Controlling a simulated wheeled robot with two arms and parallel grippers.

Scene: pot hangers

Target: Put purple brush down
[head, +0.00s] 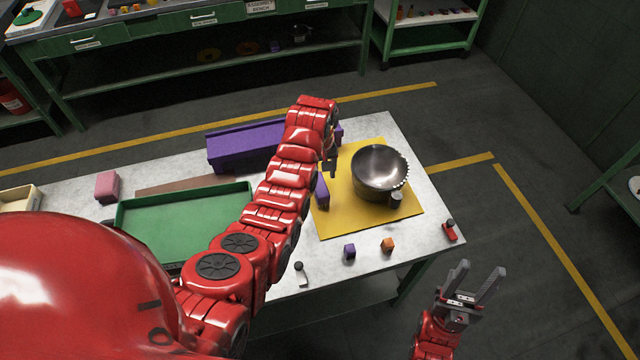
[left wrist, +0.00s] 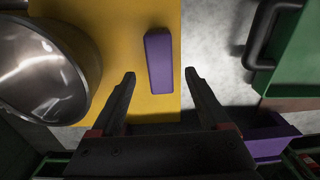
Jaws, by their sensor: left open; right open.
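The purple brush (head: 321,190) shows as a plain purple block on the left edge of the yellow mat (head: 345,222), beside the metal pot (head: 375,168). In the left wrist view the brush (left wrist: 158,60) lies on the mat, seen between and just beyond my open fingertips, with a gap on each side. My left gripper (head: 328,165) is open and empty near the brush; my red arm partly hides this area in the head view. My right gripper (head: 483,268) is open and empty, off the table's front right corner.
A green tray (head: 185,195) and a long purple box (head: 245,145) are on the table to the left. A pink block (head: 107,186) stands far left.

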